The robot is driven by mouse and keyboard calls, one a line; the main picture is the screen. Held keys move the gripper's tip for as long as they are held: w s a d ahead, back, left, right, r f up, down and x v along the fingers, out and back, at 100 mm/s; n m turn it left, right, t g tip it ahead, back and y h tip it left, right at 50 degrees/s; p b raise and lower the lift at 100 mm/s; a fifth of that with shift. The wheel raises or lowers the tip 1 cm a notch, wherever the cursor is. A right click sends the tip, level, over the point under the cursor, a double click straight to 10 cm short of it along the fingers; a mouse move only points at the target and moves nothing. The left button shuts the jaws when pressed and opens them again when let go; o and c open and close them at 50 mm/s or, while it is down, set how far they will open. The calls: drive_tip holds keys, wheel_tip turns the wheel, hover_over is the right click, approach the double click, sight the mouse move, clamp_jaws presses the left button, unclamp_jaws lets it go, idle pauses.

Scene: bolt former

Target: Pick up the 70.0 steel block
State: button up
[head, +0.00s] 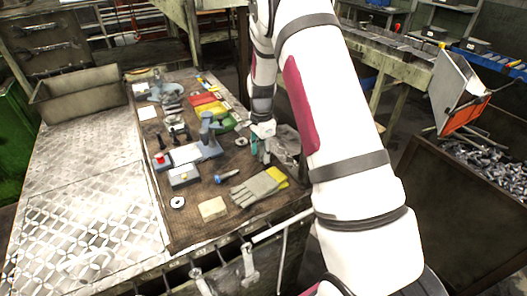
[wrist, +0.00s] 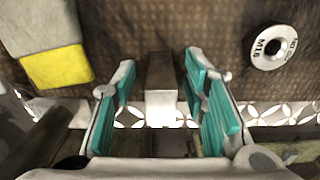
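In the wrist view a narrow upright block (wrist: 161,72), brownish on its upper face and bright on its near face, shows between my gripper's fingers. I take it for the steel block; no 70.0 marking is readable. My gripper (wrist: 158,75) is open, with teal pads on either side of the block and a visible gap on each side. In the head view my gripper (head: 261,150) points down over the right part of the brown mat, its teal pads just showing. I cannot make out the block there.
A ring gauge (wrist: 271,47) marked M16 NO GO lies right of the fingers; a grey-and-yellow item (wrist: 57,66) is at left. The brown mat (head: 195,232) carries a glove (head: 254,189), a cream block (head: 213,209) and several tools. Patterned metal plate (head: 90,200) at left is clear.

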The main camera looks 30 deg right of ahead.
drive_tip(key=shift+f, duration=0.25)
clamp_jaws()
drive_tip(key=shift+r, duration=0.15)
